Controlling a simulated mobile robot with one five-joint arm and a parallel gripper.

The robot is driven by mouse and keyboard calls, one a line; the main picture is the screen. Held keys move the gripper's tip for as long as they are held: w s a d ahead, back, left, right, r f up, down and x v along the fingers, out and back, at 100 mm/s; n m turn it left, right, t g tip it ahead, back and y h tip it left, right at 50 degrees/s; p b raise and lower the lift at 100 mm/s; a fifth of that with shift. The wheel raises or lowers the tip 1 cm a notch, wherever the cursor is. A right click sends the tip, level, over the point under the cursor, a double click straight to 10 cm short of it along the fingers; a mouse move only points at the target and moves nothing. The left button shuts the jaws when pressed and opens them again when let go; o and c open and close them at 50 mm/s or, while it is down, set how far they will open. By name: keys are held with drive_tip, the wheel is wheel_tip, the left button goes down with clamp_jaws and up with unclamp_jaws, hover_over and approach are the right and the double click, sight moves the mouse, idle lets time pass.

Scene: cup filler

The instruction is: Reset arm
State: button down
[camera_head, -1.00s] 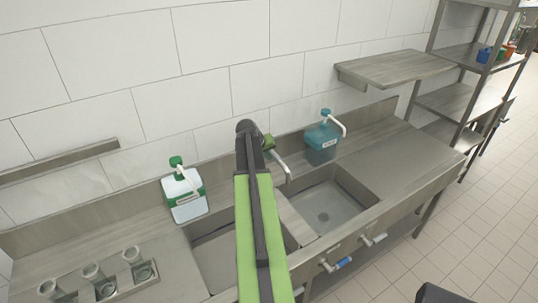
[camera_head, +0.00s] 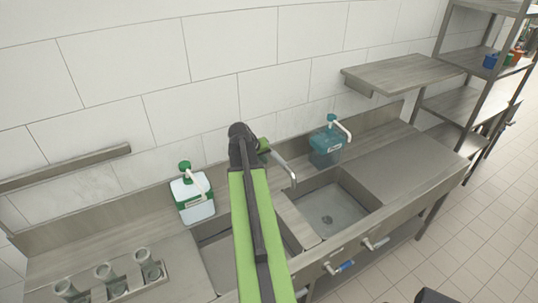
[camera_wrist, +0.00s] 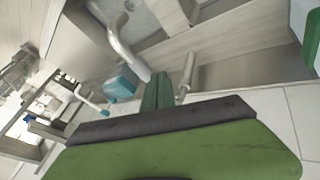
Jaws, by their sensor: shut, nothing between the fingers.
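My arm, with a green link and a dark joint, rises up the middle of the head view in front of the sink unit. A small green part of my gripper (camera_head: 263,146) shows just right of that joint, beside the tap; the rest is hidden behind the arm. In the wrist view two narrow green fingers of my gripper (camera_wrist: 156,84) lie together, shut and empty. A wide green and dark part of my arm fills the bottom of that view.
A teal pump dispenser (camera_head: 325,148) and a white pump dispenser with a green top (camera_head: 192,198) stand on the sink unit (camera_head: 408,160). A tap (camera_head: 284,168) reaches over the basins. A holder with metal cups (camera_head: 105,272) is at lower left. Shelves (camera_head: 458,102) stand right.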

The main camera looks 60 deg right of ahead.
drive_tip(key=v, duration=0.1)
drive_tip(key=p+v, duration=0.1)
drive_tip(key=v, duration=0.1)
drive_tip(key=p+v, duration=0.1)
drive_tip(key=shift+s+a+r, duration=0.15)
drive_tip(key=shift+s+r, duration=0.15)
drive_tip(key=shift+r, duration=0.05)
